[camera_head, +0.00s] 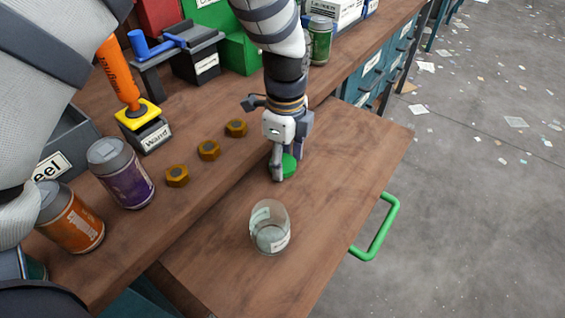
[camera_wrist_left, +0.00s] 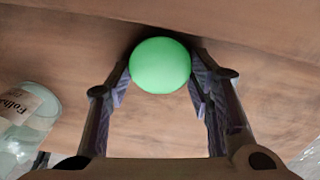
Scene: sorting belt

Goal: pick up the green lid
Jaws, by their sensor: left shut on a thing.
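The green lid (camera_head: 288,170) is at the far part of the lower wooden board (camera_head: 345,165). My left gripper (camera_head: 285,165) points down at it, with a finger on either side, and is shut on it. In the left wrist view the round lid (camera_wrist_left: 160,65) sits between the two fingertips (camera_wrist_left: 160,78). I cannot tell whether it touches the board. My right gripper is not in view.
An open glass jar (camera_head: 268,230) stands on the board nearer me. A green handle (camera_head: 378,228) juts from the board's right edge. Several nuts (camera_head: 208,150), a purple can (camera_head: 122,175) and an orange can (camera_head: 70,220) stand on the upper bench.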

